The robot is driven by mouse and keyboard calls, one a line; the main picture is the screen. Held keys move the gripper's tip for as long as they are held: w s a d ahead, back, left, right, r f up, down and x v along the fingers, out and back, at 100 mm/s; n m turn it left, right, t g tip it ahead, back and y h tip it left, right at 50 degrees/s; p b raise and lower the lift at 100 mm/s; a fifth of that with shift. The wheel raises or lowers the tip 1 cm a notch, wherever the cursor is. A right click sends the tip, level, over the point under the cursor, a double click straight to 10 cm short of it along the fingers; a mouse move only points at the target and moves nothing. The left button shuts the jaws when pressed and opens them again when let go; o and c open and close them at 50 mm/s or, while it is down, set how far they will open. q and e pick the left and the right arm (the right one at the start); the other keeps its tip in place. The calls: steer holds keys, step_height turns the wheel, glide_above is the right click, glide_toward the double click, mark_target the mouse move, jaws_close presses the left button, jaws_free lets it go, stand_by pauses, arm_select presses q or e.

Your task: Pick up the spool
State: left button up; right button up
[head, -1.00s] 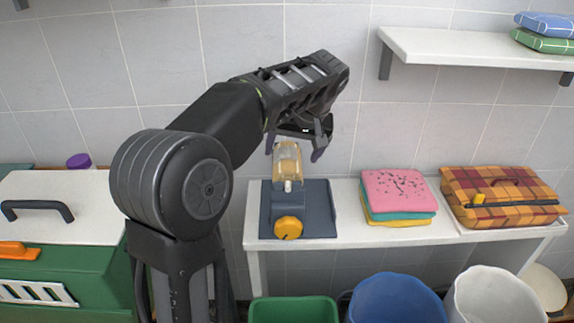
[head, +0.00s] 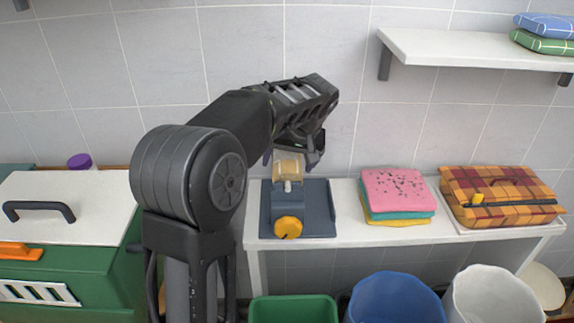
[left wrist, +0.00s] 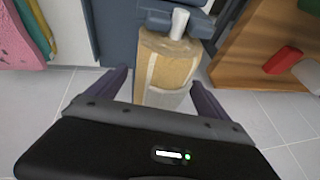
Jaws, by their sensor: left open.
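The spool (head: 289,165) is a tan, tape-like roll at the top of a dark blue-grey dispenser (head: 316,208) with a yellow knob on its front. In the left wrist view the spool (left wrist: 168,68) lies between my two fingers, next to a white peg on the dispenser. My left gripper (head: 294,161) is open and comes down from above and behind, with its fingers on either side of the spool. I cannot tell whether they touch it. My right gripper is in neither view.
The dispenser stands on a white shelf table (head: 346,222). Folded towels (head: 396,193) and a plaid carrier (head: 500,197) are to its right. Bins, one green (head: 293,310) and one blue (head: 396,299), stand in front below. A green kennel (head: 75,270) is at left.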

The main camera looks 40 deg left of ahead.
arm_select(q)
steer(key=shift+c, duration=0.3)
steer(key=c, duration=1.5)
